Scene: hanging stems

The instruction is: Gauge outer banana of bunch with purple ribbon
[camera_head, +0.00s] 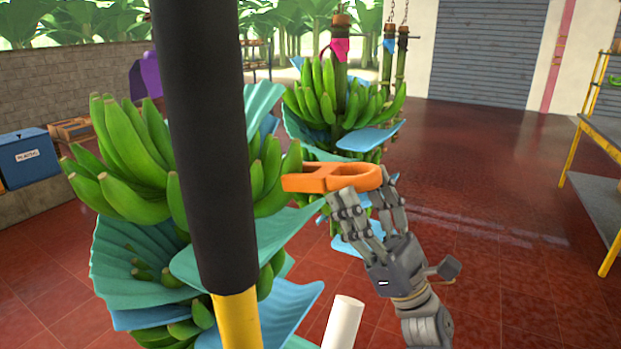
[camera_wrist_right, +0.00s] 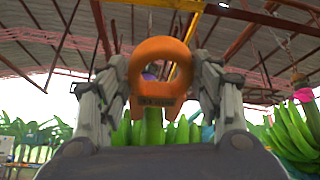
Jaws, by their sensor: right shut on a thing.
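The bunch with the purple ribbon (camera_head: 147,74) hangs at the left, its green bananas (camera_head: 135,150) in tiers with blue-green sheets between them. My right gripper (camera_head: 362,205) is shut on an orange gauge (camera_head: 330,179), a rounded handle with two prongs. The prongs point left at the bunch's right-hand bananas (camera_head: 268,175). In the right wrist view the gauge (camera_wrist_right: 158,52) is between the fingers, and a green banana (camera_wrist_right: 153,126) shows between and beyond its prongs. I cannot tell whether they touch. My left gripper is not in view.
A black padded post (camera_head: 205,130), yellow below, hides the bunch's middle. Another bunch (camera_head: 325,105) with a pink ribbon (camera_head: 340,49) hangs behind. A blue bin (camera_head: 28,158) stands left and a yellow-framed table (camera_head: 605,130) right. The red floor between is clear.

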